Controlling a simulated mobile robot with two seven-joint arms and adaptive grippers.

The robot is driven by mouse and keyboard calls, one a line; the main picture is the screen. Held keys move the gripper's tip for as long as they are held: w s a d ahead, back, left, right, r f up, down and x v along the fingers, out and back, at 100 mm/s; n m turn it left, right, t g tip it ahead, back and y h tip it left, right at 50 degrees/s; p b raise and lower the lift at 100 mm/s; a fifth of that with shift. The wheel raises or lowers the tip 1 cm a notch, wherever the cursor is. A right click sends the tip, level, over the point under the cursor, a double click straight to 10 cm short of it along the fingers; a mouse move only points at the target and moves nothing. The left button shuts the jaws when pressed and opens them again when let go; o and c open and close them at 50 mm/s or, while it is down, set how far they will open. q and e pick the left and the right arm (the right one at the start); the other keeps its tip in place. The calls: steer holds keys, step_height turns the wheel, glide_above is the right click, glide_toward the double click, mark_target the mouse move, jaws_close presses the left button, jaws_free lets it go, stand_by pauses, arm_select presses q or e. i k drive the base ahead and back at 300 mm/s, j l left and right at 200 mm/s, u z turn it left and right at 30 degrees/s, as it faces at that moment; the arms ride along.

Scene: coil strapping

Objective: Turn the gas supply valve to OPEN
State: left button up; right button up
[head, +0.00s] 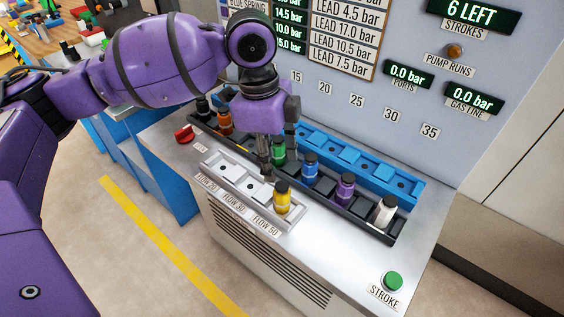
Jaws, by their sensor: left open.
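No part marked as the gas supply valve can be read in the head view. A red handle or knob (184,134) sits at the left end of the metal bench top, with a small label (200,148) too small to read. It may be the valve; its setting cannot be told. The GAS LINE display (472,98) reads 0.0 bar. My left gripper (275,155) is open, pointing down over the bench to the right of the red part, close to the green-bodied bottle and behind the yellow one. No object shows held. My right gripper is out of view.
A yellow bottle (282,198) stands in the FLOW 50 place of the front tray (224,180). A black rack holds green (279,152), blue (310,168), purple (345,188) and white (385,212) bottles. A blue slotted rack (400,185) lies behind. A green STROKE button (393,281) is front right.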

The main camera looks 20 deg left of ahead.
mark_target(186, 135)
steer(key=u, duration=1.3)
